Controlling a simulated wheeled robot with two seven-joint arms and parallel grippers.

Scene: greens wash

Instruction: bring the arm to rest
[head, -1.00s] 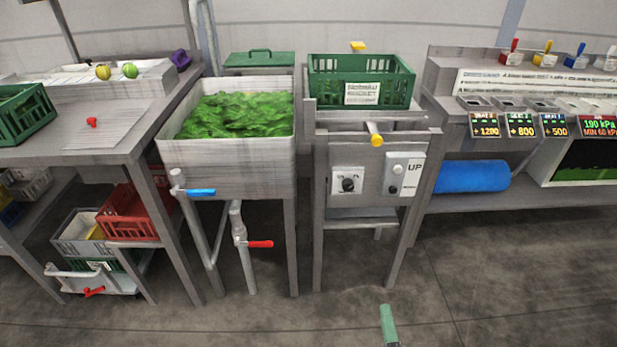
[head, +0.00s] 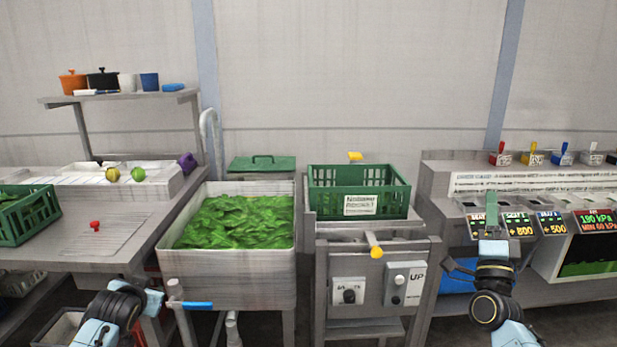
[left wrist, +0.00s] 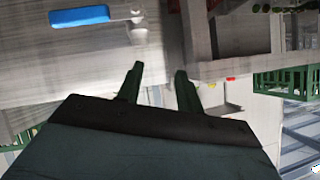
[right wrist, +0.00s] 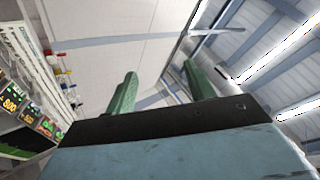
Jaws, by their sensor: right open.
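My right arm comes up from the bottom right of the head view. Its gripper (head: 491,204) points up in front of the right-hand counter. In the right wrist view the green fingers (right wrist: 160,85) stand apart with nothing between them, facing the wall and ceiling. My left arm (head: 118,308) shows at the bottom left of the head view, in front of the left counter; its gripper cannot be made out there. In the left wrist view its fingers (left wrist: 158,84) are apart and empty, with a blue valve handle (left wrist: 80,17) beyond them.
A sink full of greens (head: 168,245) stands in the middle left. A green crate (head: 398,198) sits on the stand right of it. A blue handle (head: 198,305) sticks out below the sink. Another green crate (head: 30,220) is at the left.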

